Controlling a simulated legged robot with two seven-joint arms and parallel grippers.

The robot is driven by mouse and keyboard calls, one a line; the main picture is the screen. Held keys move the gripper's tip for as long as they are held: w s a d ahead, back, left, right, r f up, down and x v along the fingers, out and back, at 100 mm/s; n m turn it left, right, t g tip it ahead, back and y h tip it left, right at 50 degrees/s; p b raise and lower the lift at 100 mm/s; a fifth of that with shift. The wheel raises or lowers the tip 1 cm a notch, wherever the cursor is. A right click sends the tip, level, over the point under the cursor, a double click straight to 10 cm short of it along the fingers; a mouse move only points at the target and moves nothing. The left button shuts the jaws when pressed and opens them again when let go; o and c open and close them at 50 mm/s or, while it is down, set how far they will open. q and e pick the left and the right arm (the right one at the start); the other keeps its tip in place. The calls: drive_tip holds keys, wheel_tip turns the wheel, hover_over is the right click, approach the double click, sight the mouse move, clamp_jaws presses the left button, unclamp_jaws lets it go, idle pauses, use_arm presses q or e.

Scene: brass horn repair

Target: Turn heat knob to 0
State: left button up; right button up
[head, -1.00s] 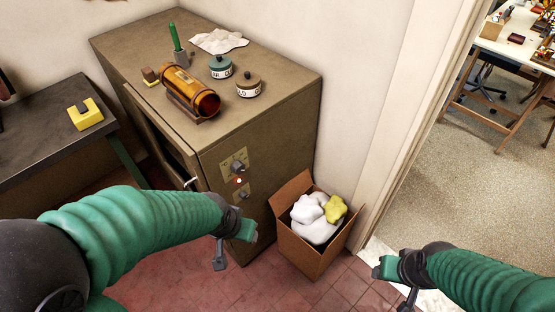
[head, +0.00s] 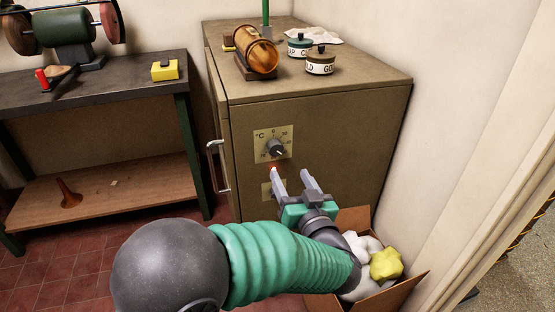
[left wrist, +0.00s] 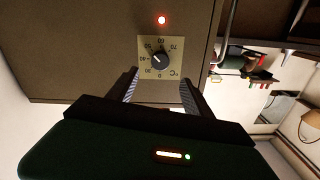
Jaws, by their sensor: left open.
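The heat knob (head: 276,148) is a black dial on a pale °C plate (head: 260,134) on the brown cabinet's front. In the left wrist view the knob (left wrist: 160,61) and its numbers appear upside down. Its white mark seems to point near 50, away from the 0. A red lamp (left wrist: 161,20) glows beside the plate. My left gripper (head: 291,174) is open and empty, below and in front of the knob, apart from it. In the left wrist view its fingers (left wrist: 160,90) show either side below the knob. My right gripper is out of view.
The brown cabinet (head: 330,125) carries an amber cylinder (head: 256,52) and two lidded pots. A cardboard box (head: 408,290) of white and yellow cloths stands at its right. A dark workbench (head: 90,90) is at left. The cabinet's handle (head: 218,165) sticks out left of the knob.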

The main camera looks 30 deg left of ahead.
sight(277, 151)
use_arm(q)
drive_tip(key=b+x, duration=0.3)
drive_tip(key=x, duration=0.8)
drive_tip(key=shift+a+f, duration=0.1)
drive_tip(key=shift+f, duration=0.05)
drive_tip(key=shift+w+a, duration=0.15)
drive_tip(key=shift+w, duration=0.05)
drive_tip(key=shift+c, duration=0.2)
clamp_jaws()
